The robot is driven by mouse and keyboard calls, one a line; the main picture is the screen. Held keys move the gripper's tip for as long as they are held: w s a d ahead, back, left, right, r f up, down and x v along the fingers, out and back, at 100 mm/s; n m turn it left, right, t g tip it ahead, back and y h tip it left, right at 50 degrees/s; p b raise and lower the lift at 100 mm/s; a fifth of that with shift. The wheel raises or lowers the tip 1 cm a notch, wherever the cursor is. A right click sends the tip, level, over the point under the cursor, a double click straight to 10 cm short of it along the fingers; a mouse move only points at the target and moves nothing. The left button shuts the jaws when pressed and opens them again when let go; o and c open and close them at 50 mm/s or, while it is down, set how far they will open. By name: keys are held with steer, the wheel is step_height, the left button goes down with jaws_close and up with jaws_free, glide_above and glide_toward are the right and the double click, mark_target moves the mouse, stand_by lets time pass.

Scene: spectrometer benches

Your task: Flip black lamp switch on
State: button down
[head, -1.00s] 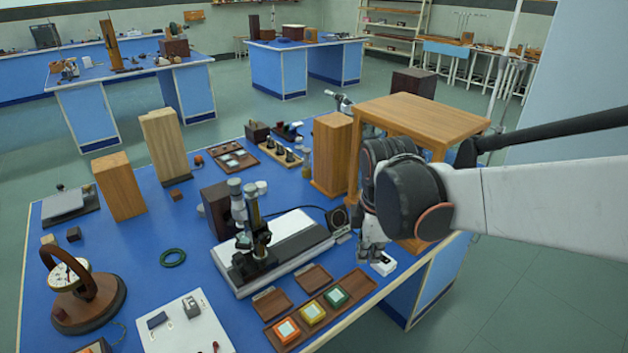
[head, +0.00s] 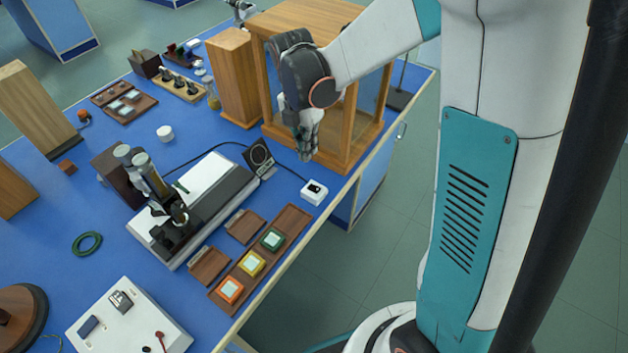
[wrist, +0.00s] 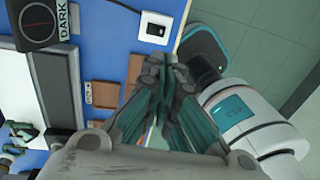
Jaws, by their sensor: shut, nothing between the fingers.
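The switch is a small white box (head: 314,191) with a black rocker on top, near the front edge of the blue bench. It also shows at the top of the wrist view (wrist: 155,27). A cord joins it to a black square unit with a round face (head: 260,157). In the wrist view this unit (wrist: 38,22) carries the word "DARK". My gripper (head: 307,152) is shut and empty. It hangs above the bench, apart from the switch, beyond it in the head view. In the wrist view my fingertips (wrist: 167,60) lie below the switch. I cannot tell which way the rocker is set.
A wooden glass-sided case (head: 345,150) stands close behind my gripper. A microscope-like instrument (head: 170,215) and a wooden tray with orange, yellow and green blocks (head: 291,225) are to the left. Open floor lies right of the bench edge.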

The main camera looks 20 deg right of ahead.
mark_target(314, 195)
steer(key=f+b, duration=0.1)
steer(key=f, duration=0.3)
steer(key=s+f+b, duration=0.1)
steer(key=f+b, duration=0.1)
steer(key=f, duration=0.3)
steer(key=d+f+b, duration=0.1)
steer(key=f+b, duration=0.1)
steer(key=f, duration=0.3)
steer(key=shift+s, duration=0.2)
steer(key=shift+s+d+f+t+b, duration=0.1)
steer(key=shift+s+f+t+b, duration=0.05)
steer(key=shift+f+t+b, duration=0.3)
steer(key=shift+r, duration=0.2)
